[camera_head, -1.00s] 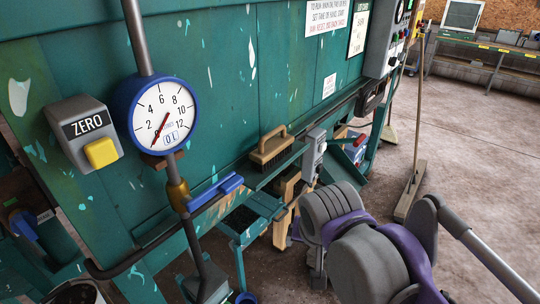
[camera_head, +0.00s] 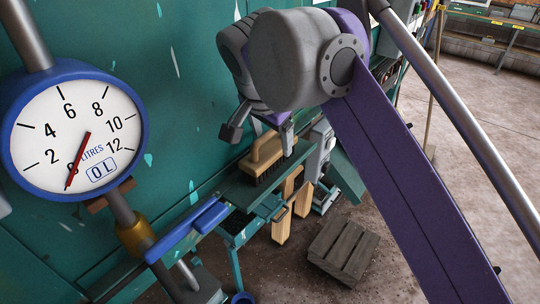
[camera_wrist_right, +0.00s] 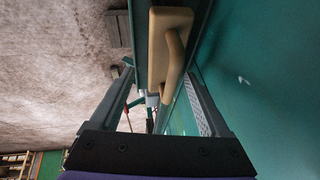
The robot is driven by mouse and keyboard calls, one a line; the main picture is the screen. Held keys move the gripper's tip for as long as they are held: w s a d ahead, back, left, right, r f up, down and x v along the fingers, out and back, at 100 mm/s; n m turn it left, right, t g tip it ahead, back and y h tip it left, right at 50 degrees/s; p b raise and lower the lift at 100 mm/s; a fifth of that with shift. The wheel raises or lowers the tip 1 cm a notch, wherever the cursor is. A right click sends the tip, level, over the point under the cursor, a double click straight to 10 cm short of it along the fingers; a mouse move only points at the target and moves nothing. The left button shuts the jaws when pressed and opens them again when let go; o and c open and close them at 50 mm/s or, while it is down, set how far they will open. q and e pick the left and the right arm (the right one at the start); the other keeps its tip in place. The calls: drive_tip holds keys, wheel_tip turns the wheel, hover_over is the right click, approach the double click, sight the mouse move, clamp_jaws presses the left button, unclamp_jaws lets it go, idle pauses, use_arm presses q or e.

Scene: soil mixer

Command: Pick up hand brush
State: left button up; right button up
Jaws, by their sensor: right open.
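The hand brush (camera_head: 267,153) has a tan wooden back, a loop handle and dark bristles. It rests bristles down on a narrow green shelf (camera_head: 240,192) against the green machine wall. My right gripper (camera_head: 260,130) is open and empty just above and beside the brush in the head view. In the right wrist view the brush (camera_wrist_right: 158,50) lies ahead, in line with the gap between the open fingers of my right gripper (camera_wrist_right: 160,78). Its bristles cannot be made out there. I cannot tell whether a finger touches it. My left gripper is not in view.
A round litre gauge (camera_head: 72,130) on a pipe stands at the left. A blue lever (camera_head: 187,229) lies left of the shelf. A grey switch box (camera_head: 318,150) sits right of the brush. A wooden crate (camera_head: 343,252) is on the floor below, with open floor at right.

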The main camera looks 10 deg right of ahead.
sight(274, 145)
drive_tip(key=shift+w+r+b+x, duration=0.1)
drive_tip(key=shift+w+x, duration=0.05)
drive_tip(key=shift+x, duration=0.75)
drive_tip(key=shift+w+r+b+x, duration=0.1)
drive_tip(key=shift+w+x, duration=0.05)
drive_tip(key=shift+x, duration=0.75)
drive_tip(key=shift+w+b+x, duration=0.1)
drive_tip(key=shift+w+x, duration=0.05)
drive_tip(key=shift+x, duration=0.75)
drive_tip(key=shift+d, duration=0.1)
clamp_jaws()
drive_tip(key=shift+r, duration=0.1)
drive_tip(key=shift+s+d+r, duration=0.1)
drive_tip(key=shift+d+r, duration=0.05)
drive_tip(key=shift+r, duration=0.45)
wheel_tip(274, 145, up, 5)
drive_tip(key=shift+r+p, duration=0.2)
drive_tip(key=shift+p, duration=0.6)
drive_tip(key=s+d+b, duration=0.1)
drive_tip(key=s+d, duration=1.1)
drive_tip(key=s, duration=0.3)
drive_tip(key=shift+s+b, duration=0.25)
drive_tip(key=shift+b, duration=0.1)
drive_tip(key=shift+r, duration=0.1)
